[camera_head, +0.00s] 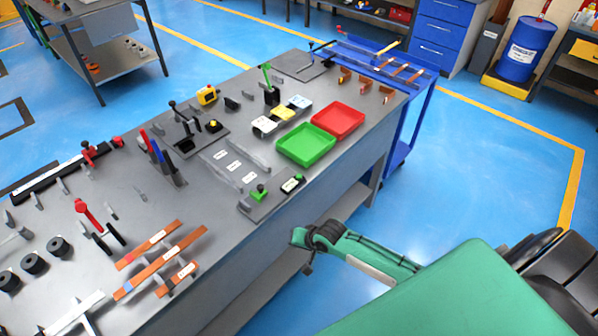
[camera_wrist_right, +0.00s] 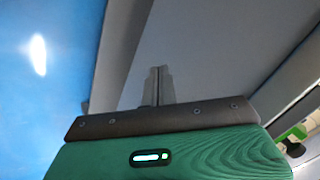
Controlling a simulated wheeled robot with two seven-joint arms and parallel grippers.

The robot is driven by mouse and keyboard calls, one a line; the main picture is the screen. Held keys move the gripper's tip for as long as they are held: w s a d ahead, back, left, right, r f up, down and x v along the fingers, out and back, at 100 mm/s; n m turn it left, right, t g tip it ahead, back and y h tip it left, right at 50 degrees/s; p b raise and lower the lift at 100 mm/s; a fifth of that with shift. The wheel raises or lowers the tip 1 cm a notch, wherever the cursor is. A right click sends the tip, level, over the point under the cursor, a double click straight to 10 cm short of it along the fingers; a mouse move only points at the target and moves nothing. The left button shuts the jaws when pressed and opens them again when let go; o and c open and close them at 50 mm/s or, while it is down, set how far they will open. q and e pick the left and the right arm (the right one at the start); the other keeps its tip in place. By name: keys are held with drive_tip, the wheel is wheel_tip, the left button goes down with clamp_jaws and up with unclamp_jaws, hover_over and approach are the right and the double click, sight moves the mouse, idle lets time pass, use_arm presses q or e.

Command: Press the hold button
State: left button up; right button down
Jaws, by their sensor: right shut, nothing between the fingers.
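The workbench (camera_head: 120,210) carries several small controls. A green-topped control (camera_head: 259,191) and a small black box with a green and white top (camera_head: 292,184) stand near its front edge. A yellow button (camera_head: 214,124) sits on a dark plate further back, near a yellow box (camera_head: 207,95). I cannot tell which is the hold button. My right gripper (camera_head: 303,240) is beyond the bench's front edge, apart from these controls. In the right wrist view its fingers (camera_wrist_right: 158,84) are together and empty, in front of a plain grey surface. My left gripper is not in view.
Green (camera_head: 306,145) and red (camera_head: 338,120) trays lie at the right end of the bench. Copper bars (camera_head: 160,262) and red-handled tools (camera_head: 88,212) occupy its left part. A blue cart (camera_head: 400,120) stands at the far end. The blue floor (camera_head: 480,190) right of the bench is clear.

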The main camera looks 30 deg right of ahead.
drive_tip(key=w+a+r+m+y+p, duration=0.1)
drive_tip(key=w+r+m, duration=0.25)
drive_tip(key=r, duration=0.75)
wheel_tip(320, 180, up, 16)
drive_tip(key=m+t+p, duration=0.1)
drive_tip(key=m+t, duration=0.1)
drive_tip(key=m, duration=0.8)
hover_over(299, 176)
drive_tip(key=shift+s+d+y, duration=0.4)
drive_tip(key=shift+f, duration=0.2)
wheel_tip(299, 176, down, 6)
drive_tip(key=b, duration=0.8)
drive_tip(key=shift+f, duration=1.3)
